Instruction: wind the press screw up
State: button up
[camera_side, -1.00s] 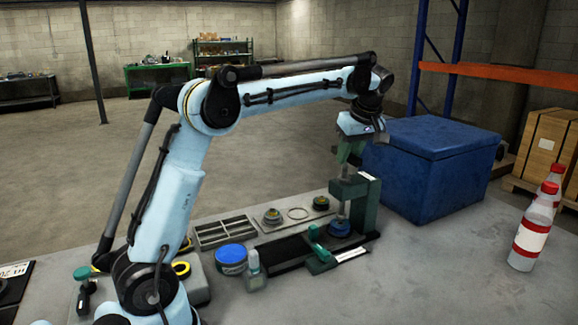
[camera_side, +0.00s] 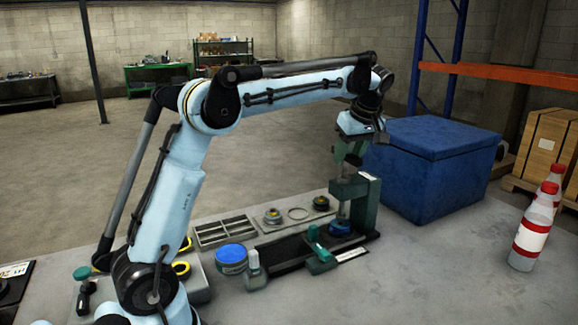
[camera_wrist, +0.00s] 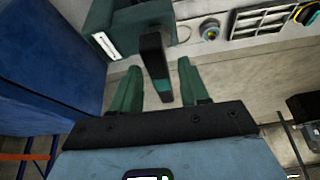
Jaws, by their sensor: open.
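The green press (camera_side: 368,205) stands on a black base at the right of the bench, with a grey vertical screw (camera_side: 343,210) above a blue round piece (camera_side: 340,228). My gripper (camera_side: 350,158) is directly above the press, pointing down. In the wrist view the green press body (camera_wrist: 105,42) is at the top. A dark bar with a teal end (camera_wrist: 155,68), apparently the screw's handle, extends between the two green fingers of my open gripper (camera_wrist: 158,82). Gaps show on both sides of the bar. The screw's top is hidden by my gripper in the side view.
A large blue box (camera_side: 435,165) stands close to the right of the press. Bottles (camera_side: 533,232) are at the far right. A grey sorting tray (camera_side: 224,231), rings and a blue tin (camera_side: 231,258) lie left of the press. The front right of the bench is clear.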

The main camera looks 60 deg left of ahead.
jog(key=shift+r, duration=2.75)
jog(key=shift+r, duration=2)
jog(key=shift+d+m, duration=0.25)
jog(key=shift+m, duration=0.05)
jog(key=s+d+f+m+t+h, duration=0.4)
jog(key=s+d+f+m+t, duration=0.3)
jog(key=s+d+f+m, duration=0.8)
jog(key=s+f+m, duration=0.1)
jog(key=s+f, duration=0.2)
jog(key=shift+d+f+m+h, duration=0.25)
jog(key=shift+d+m+h, duration=0.05)
jog(key=shift+d+m, duration=0.1)
